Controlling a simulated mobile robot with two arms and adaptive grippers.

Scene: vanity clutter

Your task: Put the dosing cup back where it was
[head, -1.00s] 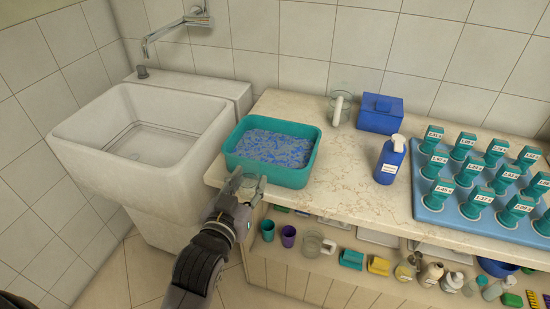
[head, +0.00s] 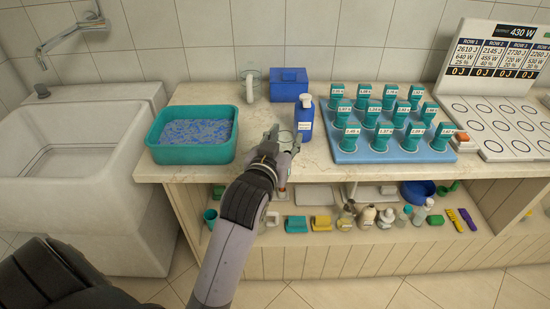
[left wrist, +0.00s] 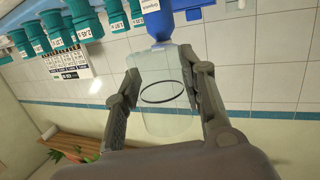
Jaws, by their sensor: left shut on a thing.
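The dosing cup (left wrist: 165,118) is a clear, see-through cup with a dark ring around it, between the fingers of my left gripper (left wrist: 168,82) in the left wrist view. In the head view my left gripper (head: 284,136) is shut on it above the counter's front part, just left of and in front of the blue pump bottle (head: 304,124). The cup is small and hard to make out there. The bottle also shows beyond the cup in the left wrist view (left wrist: 158,22). My right gripper is not in view.
A teal tub (head: 190,155) with blue-white contents stands on the counter (head: 265,104) at left. A clear vessel with a white handle (head: 249,88) and a blue box (head: 289,84) stand behind. A blue tray (head: 350,156) of teal containers is at right. The shelf below holds several small items.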

